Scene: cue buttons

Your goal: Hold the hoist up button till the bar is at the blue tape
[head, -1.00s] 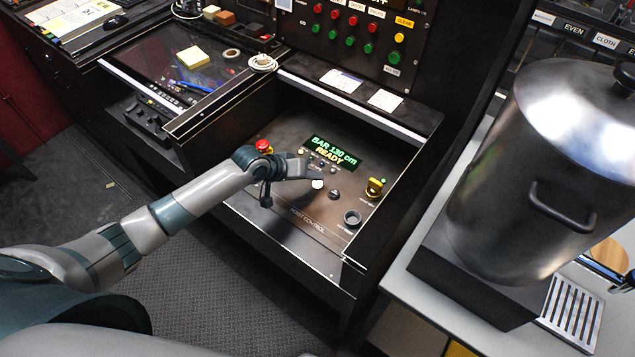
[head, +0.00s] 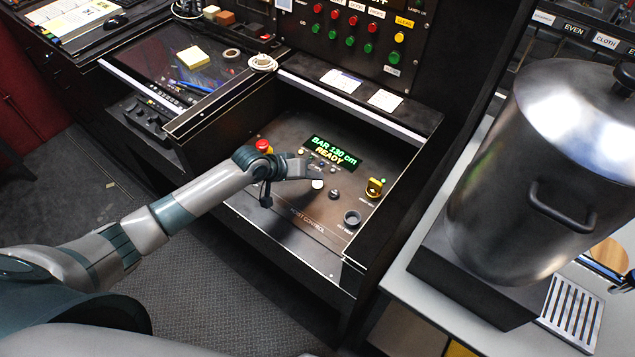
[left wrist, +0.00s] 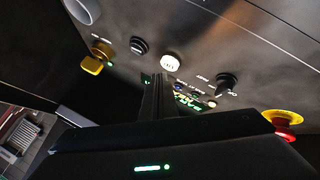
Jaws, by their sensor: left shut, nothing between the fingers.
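The hoist control panel (head: 290,222) has a green display (head: 334,152) reading "BAR 130 cm" and "READY". A white lit button (head: 317,184) sits below the display, with a dark button (head: 335,193) to its right. The white button (left wrist: 171,62) and a dark button (left wrist: 139,45) also show in the left wrist view. My left gripper (head: 312,172) is shut and empty, its tip close to the white button; I cannot tell whether it touches. The bar and the blue tape are not in view. My right gripper is not in view.
A red emergency knob (head: 263,146) stands at the panel's upper left. Raised dark walls flank the panel. A large metal urn (head: 560,170) stands to the right.

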